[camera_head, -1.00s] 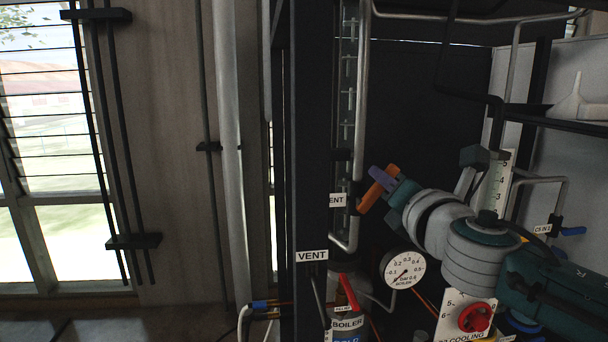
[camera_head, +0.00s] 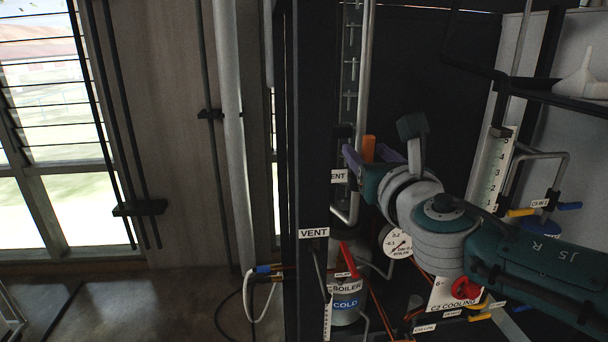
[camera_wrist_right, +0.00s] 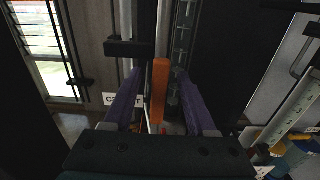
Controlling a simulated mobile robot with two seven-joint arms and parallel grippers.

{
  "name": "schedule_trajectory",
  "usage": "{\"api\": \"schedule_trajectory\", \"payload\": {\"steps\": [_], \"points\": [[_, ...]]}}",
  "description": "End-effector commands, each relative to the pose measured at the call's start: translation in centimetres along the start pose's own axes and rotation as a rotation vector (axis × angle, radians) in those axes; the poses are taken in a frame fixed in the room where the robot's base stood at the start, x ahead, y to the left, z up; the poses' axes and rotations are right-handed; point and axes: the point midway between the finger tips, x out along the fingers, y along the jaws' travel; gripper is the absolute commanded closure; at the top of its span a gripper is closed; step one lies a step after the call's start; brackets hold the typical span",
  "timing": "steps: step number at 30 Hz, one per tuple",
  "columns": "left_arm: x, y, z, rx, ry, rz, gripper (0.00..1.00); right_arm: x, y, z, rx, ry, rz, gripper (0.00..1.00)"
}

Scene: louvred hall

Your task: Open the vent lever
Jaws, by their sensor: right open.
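The vent lever is an orange bar (camera_head: 368,148) beside the partly hidden "VENT" label (camera_head: 339,176), near the bent metal pipe in the head view. It stands about upright there; its lower part is hidden behind my gripper. In the right wrist view the orange lever (camera_wrist_right: 159,92) stands upright between the purple fingers. My right gripper (camera_head: 366,160) is open, with a finger on either side of the lever. In the wrist view the gripper (camera_wrist_right: 160,76) shows gaps beside the lever; touch cannot be told. My left gripper is out of view.
A black post with another "VENT" label (camera_head: 314,233) stands left of the lever. Below are a pressure gauge (camera_head: 397,242), the boiler can (camera_head: 346,305) with a red handle, and a red knob (camera_head: 466,288). A scale (camera_head: 492,180) stands at right.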

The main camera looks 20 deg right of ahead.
Motion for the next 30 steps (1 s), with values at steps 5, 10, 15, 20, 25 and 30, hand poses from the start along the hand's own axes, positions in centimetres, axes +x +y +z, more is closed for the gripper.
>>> {"api": "schedule_trajectory", "payload": {"steps": [5,10,15,20,25,30], "points": [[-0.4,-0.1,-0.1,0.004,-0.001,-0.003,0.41,-0.5,0.0,0.2,0.001,0.000,0.000,0.43],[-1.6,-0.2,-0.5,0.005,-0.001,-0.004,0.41,-2.7,0.0,0.3,0.000,0.002,0.001,0.43],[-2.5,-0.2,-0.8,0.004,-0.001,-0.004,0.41,-4.9,0.0,0.2,0.001,0.002,0.001,0.43],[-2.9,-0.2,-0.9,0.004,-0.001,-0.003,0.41,-6.6,0.0,0.1,0.000,0.001,0.000,0.43],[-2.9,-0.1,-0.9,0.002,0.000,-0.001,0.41,-7.0,0.0,0.1,0.000,-0.001,0.000,0.43],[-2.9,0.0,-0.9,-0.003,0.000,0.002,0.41,-7.0,0.0,0.0,0.001,-0.001,0.000,0.43]]}}
